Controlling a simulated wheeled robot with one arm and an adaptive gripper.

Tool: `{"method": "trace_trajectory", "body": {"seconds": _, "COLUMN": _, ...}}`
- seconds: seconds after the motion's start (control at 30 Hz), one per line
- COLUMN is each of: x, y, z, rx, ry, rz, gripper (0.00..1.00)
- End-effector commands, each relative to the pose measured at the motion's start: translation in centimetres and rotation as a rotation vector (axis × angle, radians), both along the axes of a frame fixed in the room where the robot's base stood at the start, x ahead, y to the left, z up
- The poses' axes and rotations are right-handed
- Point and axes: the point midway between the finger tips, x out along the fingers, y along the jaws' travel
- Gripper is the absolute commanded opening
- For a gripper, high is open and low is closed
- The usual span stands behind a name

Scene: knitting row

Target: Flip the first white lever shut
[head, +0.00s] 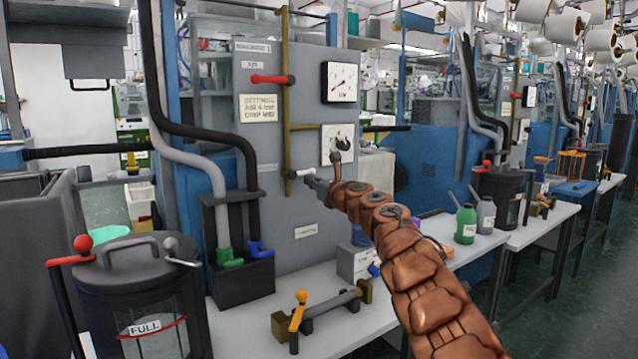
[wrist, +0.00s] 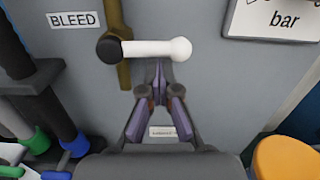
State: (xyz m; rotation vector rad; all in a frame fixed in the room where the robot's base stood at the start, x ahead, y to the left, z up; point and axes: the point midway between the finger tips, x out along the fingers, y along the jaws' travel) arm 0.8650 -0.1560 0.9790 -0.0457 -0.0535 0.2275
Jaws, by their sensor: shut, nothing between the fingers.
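The white lever (head: 302,173) is on the lower end of a vertical brass pipe on the grey machine panel, below the red lever. In the wrist view, the white lever (wrist: 155,49) lies level, crosswise to the pipe, with its black pivot at left and its round white knob at right. My gripper (head: 310,180) reaches up to the panel by the lever. In the wrist view, my gripper (wrist: 160,68) is shut and empty, its fingertips just below the middle of the handle. I cannot tell whether they touch it.
A BLEED label (wrist: 73,20) is left of the pivot. A red lever (head: 270,79) and two gauges (head: 340,82) are higher on the panel. Black and grey hoses (head: 205,165) run at left. An orange-handled valve (head: 298,305) lies on the bench below.

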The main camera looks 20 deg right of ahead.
Motion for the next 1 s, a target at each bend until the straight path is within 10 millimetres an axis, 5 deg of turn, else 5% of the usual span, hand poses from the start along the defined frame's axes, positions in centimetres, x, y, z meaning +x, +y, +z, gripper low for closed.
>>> {"method": "trace_trajectory", "body": {"seconds": 0.43, "x": -0.1, "y": -0.2, "z": -0.3, "rx": 0.001, "ry": -0.001, "rz": -0.002, "gripper": 0.0}}
{"method": "trace_trajectory", "body": {"seconds": 1.0, "x": -0.9, "y": 0.2, "z": -4.1, "rx": -0.003, "ry": 0.0, "rz": 0.005, "gripper": 0.0}}
